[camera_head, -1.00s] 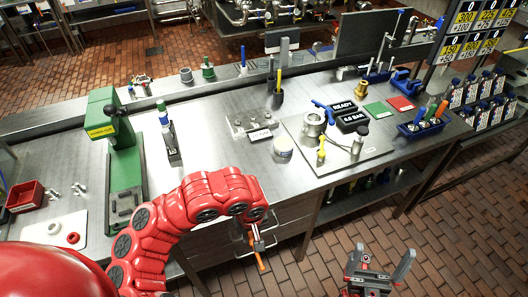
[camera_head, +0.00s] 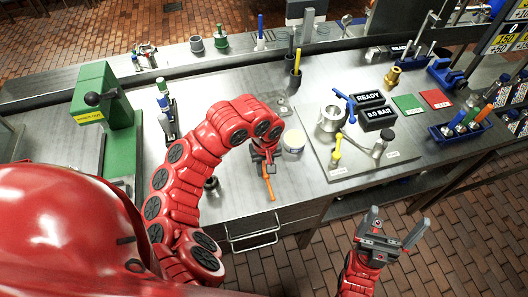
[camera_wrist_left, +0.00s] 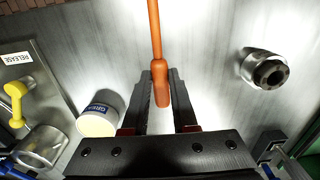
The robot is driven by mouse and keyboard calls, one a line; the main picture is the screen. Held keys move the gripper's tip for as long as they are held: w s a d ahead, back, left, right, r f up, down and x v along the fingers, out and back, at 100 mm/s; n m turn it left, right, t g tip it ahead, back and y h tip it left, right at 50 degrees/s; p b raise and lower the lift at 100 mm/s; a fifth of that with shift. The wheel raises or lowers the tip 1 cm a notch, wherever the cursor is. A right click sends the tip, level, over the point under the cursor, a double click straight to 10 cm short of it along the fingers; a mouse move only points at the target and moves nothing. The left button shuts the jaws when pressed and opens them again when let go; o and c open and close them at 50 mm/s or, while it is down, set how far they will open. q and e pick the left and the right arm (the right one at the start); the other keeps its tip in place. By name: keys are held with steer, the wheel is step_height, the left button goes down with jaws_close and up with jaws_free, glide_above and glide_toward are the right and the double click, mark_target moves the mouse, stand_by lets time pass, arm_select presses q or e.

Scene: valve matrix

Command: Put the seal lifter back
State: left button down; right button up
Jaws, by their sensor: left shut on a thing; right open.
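The seal lifter appears to be the thin orange tool (camera_head: 268,185) in my left gripper (camera_head: 264,160). In the left wrist view, the orange tool (camera_wrist_left: 161,85) sits between the two dark fingers of the left gripper (camera_wrist_left: 161,105), pointing away from them. The left gripper is shut on it, above the steel bench beside the grease tub. My right gripper (camera_head: 398,228) is open and empty, in front of the bench at the right. A blue tray (camera_head: 465,133) at the right holds several tools with coloured handles.
The grease tub (camera_head: 294,140) stands just right of my left gripper; a metal fitting (camera_wrist_left: 265,68) also stands nearby. A plate (camera_head: 368,156) carries a yellow-handled valve and the READY display (camera_head: 368,97). A dark cup (camera_head: 293,83) holds a yellow-handled tool. A green press (camera_head: 104,110) stands left.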

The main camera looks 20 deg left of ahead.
arm_select(q)
steer(key=w+a, duration=0.1)
steer(key=w, duration=0.1)
steer(key=w+a, duration=0.1)
steer(key=w, duration=0.2)
steer(key=w+a+b, duration=0.1)
steer(key=w, duration=0.1)
steer(key=shift+w+f, duration=0.35)
steer(key=shift+w, duration=0.05)
steer(key=shift+w+a+f, duration=0.15)
steer(key=shift+w+f, duration=0.1)
steer(key=shift+w, duration=0.2)
step_height(320, 180, down, 2)
steer(key=shift+s+f+p, duration=0.1)
steer(key=shift+s+p, duration=0.05)
steer(key=shift+p, duration=0.4)
steer(key=shift+f, duration=0.5)
steer(key=shift+f, duration=0.1)
steer(key=c, duration=0.7)
jaws_free()
